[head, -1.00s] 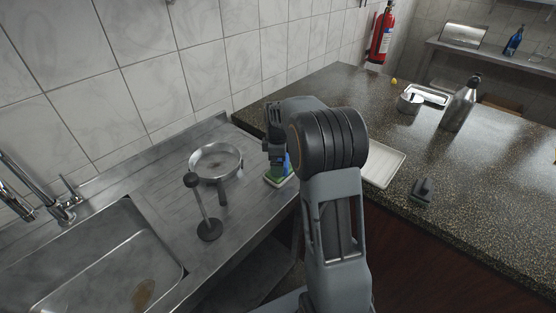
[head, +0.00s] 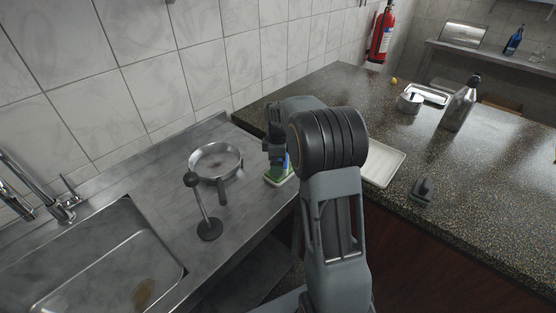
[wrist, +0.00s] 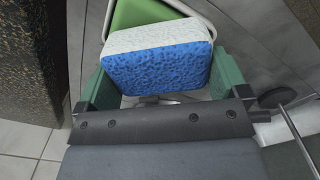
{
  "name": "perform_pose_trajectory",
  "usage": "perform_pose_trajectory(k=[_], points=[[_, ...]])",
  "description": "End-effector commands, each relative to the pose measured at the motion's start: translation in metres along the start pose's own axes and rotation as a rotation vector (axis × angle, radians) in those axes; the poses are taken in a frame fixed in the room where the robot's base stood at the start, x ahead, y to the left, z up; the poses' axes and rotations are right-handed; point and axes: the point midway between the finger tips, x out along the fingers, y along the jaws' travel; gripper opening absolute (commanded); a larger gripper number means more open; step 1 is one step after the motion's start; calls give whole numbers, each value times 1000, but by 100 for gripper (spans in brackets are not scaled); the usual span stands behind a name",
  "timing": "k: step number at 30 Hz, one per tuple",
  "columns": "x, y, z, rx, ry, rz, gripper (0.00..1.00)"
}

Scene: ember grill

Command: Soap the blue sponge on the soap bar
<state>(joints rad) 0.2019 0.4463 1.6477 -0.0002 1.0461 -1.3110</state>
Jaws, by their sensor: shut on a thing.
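The blue sponge (wrist: 160,68), with a white layer on its far side, is between the two green fingers of my gripper (wrist: 166,75) in the wrist view. My gripper is shut on it. A green block, which looks like the soap bar (wrist: 140,12), shows just beyond the sponge in a white-rimmed holder. I cannot tell whether sponge and soap touch. In the head view my gripper (head: 278,155) is low over the right end of the steel counter, with a little green and white (head: 279,179) under it; my arm hides much of this.
A round steel strainer or pan (head: 216,161) and an upright tool on a round base (head: 205,215) stand left of my gripper. The sink (head: 100,260) is farther left. On the dark counter are a white tray (head: 383,166), a small dark block (head: 423,190) and a steel bottle (head: 460,103).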

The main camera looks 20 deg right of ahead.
Motion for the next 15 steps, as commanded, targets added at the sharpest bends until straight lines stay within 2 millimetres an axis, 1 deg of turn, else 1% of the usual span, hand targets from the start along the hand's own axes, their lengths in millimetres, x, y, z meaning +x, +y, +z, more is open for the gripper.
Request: perform_pose_trajectory(k=[8, 11, 15], points=[[0, -1, 0, 0, -1, -4, 74], [-4, -1, 0, 0, -1, -4, 74], [-15, 0, 0, 0, -1, -2, 74]])
